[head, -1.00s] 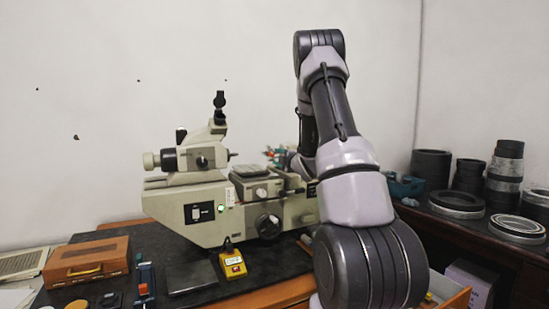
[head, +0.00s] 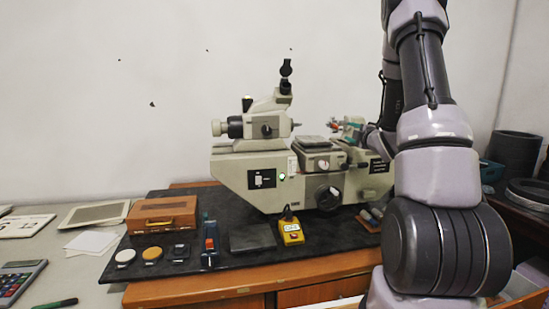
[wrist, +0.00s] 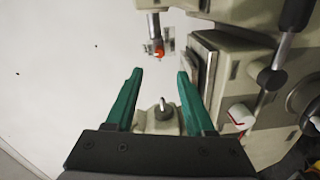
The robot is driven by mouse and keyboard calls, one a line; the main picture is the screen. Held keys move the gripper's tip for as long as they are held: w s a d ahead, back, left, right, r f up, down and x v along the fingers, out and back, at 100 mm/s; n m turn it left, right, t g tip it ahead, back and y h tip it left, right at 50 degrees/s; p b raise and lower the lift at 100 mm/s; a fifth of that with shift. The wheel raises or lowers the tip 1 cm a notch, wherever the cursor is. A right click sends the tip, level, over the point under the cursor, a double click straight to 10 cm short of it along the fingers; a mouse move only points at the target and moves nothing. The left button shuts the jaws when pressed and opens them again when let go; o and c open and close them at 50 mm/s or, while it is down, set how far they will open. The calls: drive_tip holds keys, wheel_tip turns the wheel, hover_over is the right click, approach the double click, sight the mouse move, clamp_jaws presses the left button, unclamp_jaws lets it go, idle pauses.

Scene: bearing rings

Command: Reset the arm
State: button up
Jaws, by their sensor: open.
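My gripper (wrist: 159,73) shows in the wrist view with its two green fingers wide apart and nothing held between them. Beyond the fingers are parts of the beige measuring machine, including a rod with an orange-red end (wrist: 155,52) and a small knob with a pin (wrist: 164,115). In the head view the measuring machine (head: 236,174) stands on the dark bench top, with a green lamp lit. My arm rises at the right, in front of the machine's right end. Teal and red parts show behind the machine there; I cannot tell whether they are my gripper.
A wooden case (head: 162,215), a yellow box (head: 291,232), a dark plate (head: 252,237) and small round pieces lie on the black mat (head: 215,277). A calculator (head: 18,281) and papers are at the left. Dark rings (head: 516,153) stand at the far right.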

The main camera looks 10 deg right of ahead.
drive_tip(key=s+a+r+m+g+h, duration=0.3)
drive_tip(key=s+a+r+m+g, duration=0.15)
drive_tip(key=s+r+m, duration=0.55)
drive_tip(key=s+a+m+g+y, duration=0.1)
drive_tip(key=s+a+m+g, duration=0.1)
drive_tip(key=s+a, duration=0.4)
drive_tip(key=s+a+m+g+y, duration=0.2)
drive_tip(key=s+a+m, duration=0.3)
drive_tip(key=s, duration=0.7)
drive_tip(key=s+a+r+m+g+y, duration=0.1)
drive_tip(key=s+a+m+g, duration=0.1)
drive_tip(key=s+a, duration=0.4)
drive_tip(key=s+m, duration=0.1)
drive_tip(key=s, duration=0.2)
drive_tip(key=shift+s+a+y, duration=0.3)
drive_tip(key=shift+a, duration=0.1)
